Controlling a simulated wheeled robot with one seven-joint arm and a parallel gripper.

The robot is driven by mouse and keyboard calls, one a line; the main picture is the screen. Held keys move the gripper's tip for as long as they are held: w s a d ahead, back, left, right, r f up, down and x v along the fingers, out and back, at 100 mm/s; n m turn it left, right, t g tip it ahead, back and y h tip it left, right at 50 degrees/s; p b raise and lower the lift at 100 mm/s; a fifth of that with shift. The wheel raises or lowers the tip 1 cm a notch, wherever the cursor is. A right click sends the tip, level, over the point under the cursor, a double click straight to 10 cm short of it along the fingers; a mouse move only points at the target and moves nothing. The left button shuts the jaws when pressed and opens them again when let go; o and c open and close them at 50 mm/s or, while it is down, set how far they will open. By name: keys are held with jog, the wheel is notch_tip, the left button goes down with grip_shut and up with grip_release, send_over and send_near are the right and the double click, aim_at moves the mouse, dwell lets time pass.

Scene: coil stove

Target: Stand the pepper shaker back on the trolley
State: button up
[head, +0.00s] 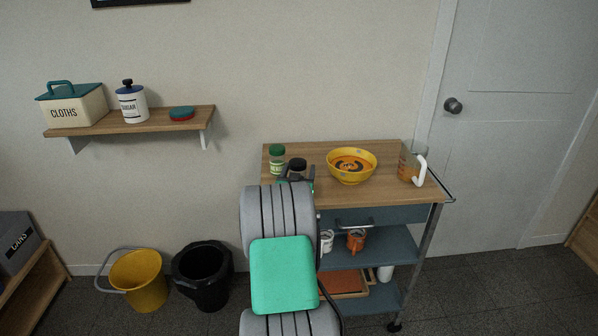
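The wooden-topped trolley (390,151) stands against the wall. A dark-topped shaker (298,166), likely the pepper shaker, shows at the trolley's front left; its lower part is hidden behind my gripper, so I cannot tell whether it touches the top. My gripper (296,179) is at this shaker, mostly hidden by my own arm. I cannot see its fingers well enough to tell whether they are closed on the shaker.
A green-lidded labelled jar (277,160) stands just left of the shaker. A yellow bowl (351,167) and a jug with a white handle (411,163) stand to the right. Bare wood lies between shaker and bowl. A yellow bucket (139,281) and black bin (203,277) are on the floor.

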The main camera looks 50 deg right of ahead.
jog(key=shift+a+r, duration=0.15)
jog(key=b+v, duration=0.1)
jog(key=v, duration=1.1)
jog(key=w+a+f+n+g+y, duration=0.15)
jog(key=a+y, duration=0.25)
jog(key=a, duration=0.5)
jog(key=w+a+f+n+y, duration=0.2)
jog(key=a+y, duration=0.1)
jog(key=a, duration=0.6)
jog(key=w+a+f+n+g+y, duration=0.15)
jog(key=a+y, duration=0.25)
jog(key=a, duration=0.5)
jog(key=s+a+f+n+g+y, duration=0.1)
jog(key=s+a+n+g+y, duration=0.2)
jog(key=s+a, duration=0.55)
jog(key=s+a+f+n+g+y, duration=0.15)
jog(key=s+a+n, duration=0.4)
jog(key=a, duration=0.55)
notch_tip(320, 180, up, 12)
jog(key=w+m+t+p, duration=0.1)
jog(key=p, duration=0.8)
jog(key=shift+r+t+p, duration=0.25)
jog(key=shift+t+p, duration=0.05)
jog(key=shift+t, duration=0.05)
jog(key=shift+d, duration=0.1)
